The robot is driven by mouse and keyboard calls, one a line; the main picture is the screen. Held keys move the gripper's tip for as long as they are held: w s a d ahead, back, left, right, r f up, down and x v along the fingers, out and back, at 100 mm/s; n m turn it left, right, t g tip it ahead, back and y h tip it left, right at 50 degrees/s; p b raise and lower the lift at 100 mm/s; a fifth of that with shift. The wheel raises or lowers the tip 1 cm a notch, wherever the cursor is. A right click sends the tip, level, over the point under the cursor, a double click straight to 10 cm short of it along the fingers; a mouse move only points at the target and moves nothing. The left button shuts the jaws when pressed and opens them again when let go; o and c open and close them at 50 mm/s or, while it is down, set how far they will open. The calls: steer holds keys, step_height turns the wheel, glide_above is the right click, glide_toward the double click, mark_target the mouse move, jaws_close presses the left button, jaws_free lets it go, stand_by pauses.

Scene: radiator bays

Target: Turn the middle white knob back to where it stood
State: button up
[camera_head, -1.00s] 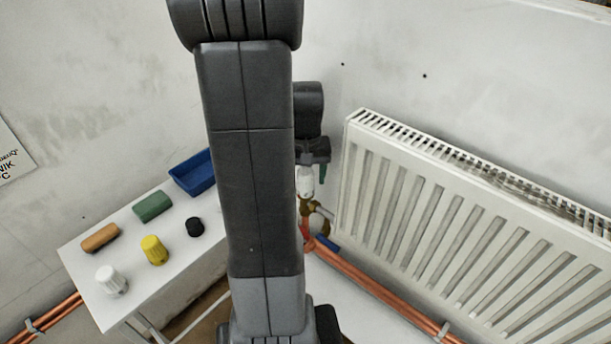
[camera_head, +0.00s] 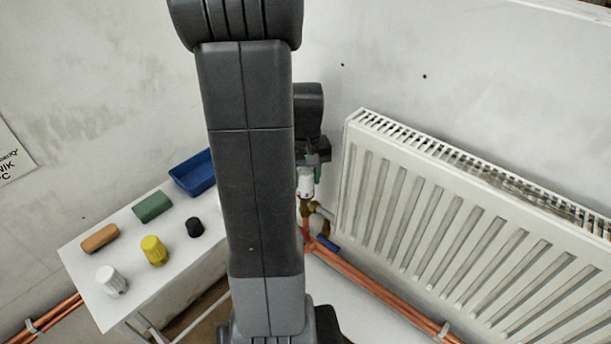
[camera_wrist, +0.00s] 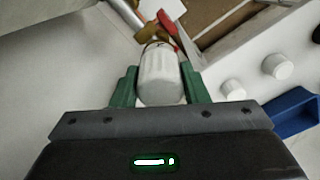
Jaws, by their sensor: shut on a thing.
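The white knob (camera_head: 305,182) sits on the brass-coloured valve beside the left end of the radiator. It also shows in the wrist view (camera_wrist: 158,75), between the two green fingers. My gripper (camera_wrist: 158,90) is shut on this knob, with one finger on each side. In the head view my gripper (camera_head: 314,159) is partly hidden behind my arm, just above the knob.
The white radiator (camera_head: 450,220) stands right of the valve, with copper pipes (camera_head: 370,286) below. A white table (camera_head: 140,308) at left bears a blue tray (camera_head: 194,172), a loose white knob (camera_head: 111,281), a yellow knob (camera_head: 154,250), a black cap (camera_head: 195,227) and green and orange blocks.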

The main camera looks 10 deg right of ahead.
mark_target(305, 170)
steer(key=o, duration=1)
step_height(305, 170, up, 14)
steer(key=shift+f+p, duration=0.1)
steer(key=shift+p, duration=0.2)
step_height(305, 170, down, 14)
steer(key=shift+r+b, duration=0.1)
steer(key=shift+b, duration=0.25)
steer(key=shift+m, duration=0.5)
